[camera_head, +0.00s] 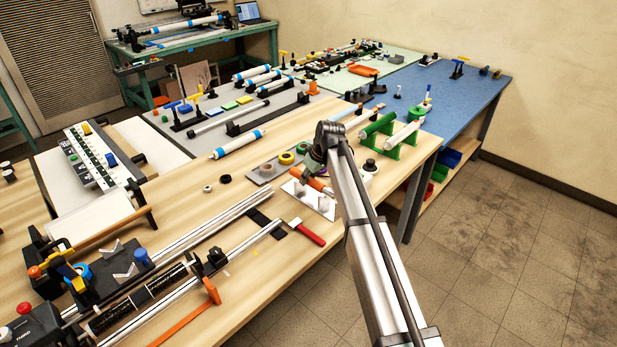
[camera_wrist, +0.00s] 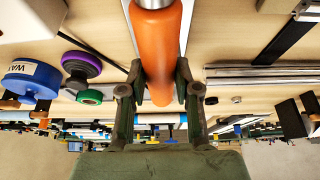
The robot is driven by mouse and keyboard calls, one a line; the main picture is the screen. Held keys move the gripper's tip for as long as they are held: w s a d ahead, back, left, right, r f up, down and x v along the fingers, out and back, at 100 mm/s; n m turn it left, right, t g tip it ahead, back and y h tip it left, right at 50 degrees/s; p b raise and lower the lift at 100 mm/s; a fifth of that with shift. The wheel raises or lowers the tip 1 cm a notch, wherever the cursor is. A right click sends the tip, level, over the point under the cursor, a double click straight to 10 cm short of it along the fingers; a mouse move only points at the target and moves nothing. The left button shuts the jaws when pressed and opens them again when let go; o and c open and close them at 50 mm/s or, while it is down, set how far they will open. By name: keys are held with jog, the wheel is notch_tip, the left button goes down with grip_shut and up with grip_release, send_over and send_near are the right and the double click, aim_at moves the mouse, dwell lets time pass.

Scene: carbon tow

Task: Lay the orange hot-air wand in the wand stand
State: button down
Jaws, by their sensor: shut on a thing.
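The orange hot-air wand (camera_wrist: 158,50) lies between the two fingers of my gripper (camera_wrist: 157,88) in the wrist view, with its metal end at the top edge. My gripper is shut on its orange body. In the head view my gripper (camera_head: 313,173) is low over the workbench, and part of the wand (camera_head: 318,185) shows beside it. A pale plate with small upright posts (camera_head: 322,207), which looks like the wand stand, is just below and in front of it. My arm hides part of this area, and I cannot tell whether the wand touches the stand.
A red-handled tool (camera_head: 309,234) lies nearer the bench edge. Tape rolls (camera_head: 286,158) sit behind the gripper. A green roller cradle (camera_head: 393,152) stands to the right. Long metal rails (camera_head: 215,229) run across the bench to the left. Bare wood shows around the small black ring (camera_head: 225,179).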

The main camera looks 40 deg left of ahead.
jog(key=shift+f, duration=0.65)
jog(key=c, duration=0.7)
grip_release()
jog(key=shift+c, duration=0.2)
jog(key=shift+r, duration=0.1)
jog(key=v, duration=1.2)
